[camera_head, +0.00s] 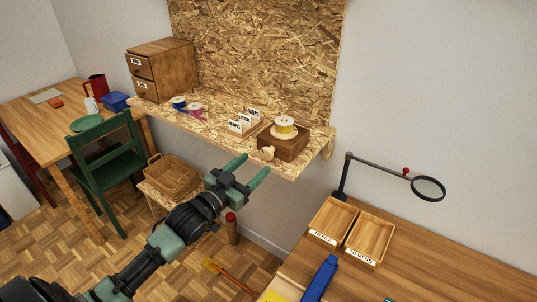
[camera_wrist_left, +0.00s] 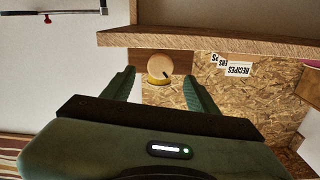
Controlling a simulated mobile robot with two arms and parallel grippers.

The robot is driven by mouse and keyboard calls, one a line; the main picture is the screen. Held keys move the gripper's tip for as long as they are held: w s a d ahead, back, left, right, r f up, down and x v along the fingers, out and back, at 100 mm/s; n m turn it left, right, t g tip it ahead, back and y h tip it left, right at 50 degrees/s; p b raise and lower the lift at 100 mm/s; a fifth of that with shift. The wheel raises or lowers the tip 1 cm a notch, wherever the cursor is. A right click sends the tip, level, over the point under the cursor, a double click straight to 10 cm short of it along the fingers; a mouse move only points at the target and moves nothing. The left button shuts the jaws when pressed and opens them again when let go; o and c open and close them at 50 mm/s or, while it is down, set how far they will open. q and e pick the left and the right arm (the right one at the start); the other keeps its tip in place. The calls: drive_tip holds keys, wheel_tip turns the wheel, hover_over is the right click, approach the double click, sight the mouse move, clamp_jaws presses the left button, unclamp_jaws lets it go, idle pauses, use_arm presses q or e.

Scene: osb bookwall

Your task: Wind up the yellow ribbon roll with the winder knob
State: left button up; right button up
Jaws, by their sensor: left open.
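The yellow ribbon roll (camera_head: 284,125) sits on top of a brown wooden winder block (camera_head: 286,146) near the right end of the OSB shelf. The round pale wooden winder knob (camera_head: 268,153) is on the block's front side. My left gripper (camera_head: 256,164) is open and empty, in front of the shelf with its fingers pointing toward the knob. In the left wrist view the knob (camera_wrist_left: 159,65) appears between the two spread fingers, with a bit of yellow ribbon (camera_wrist_left: 158,81) just below it. I see no contact between fingers and knob. My right gripper is not in view.
Wooden trays (camera_head: 332,219) and a magnifier (camera_head: 428,188) are on the right desk. A basket (camera_head: 172,176) sits below the shelf.

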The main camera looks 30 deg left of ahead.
sight(265, 155)
use_arm(q)
drive_tip(key=w, duration=0.3)
drive_tip(key=w+p, duration=0.1)
drive_tip(key=w, duration=0.1)
drive_tip(key=shift+w+d, duration=0.2)
drive_tip(key=shift+d, duration=0.15)
clamp_jaws()
drive_tip(key=shift+m, duration=1.2)
drive_tip(key=m, duration=0.3)
drive_tip(key=shift+p, duration=0.35)
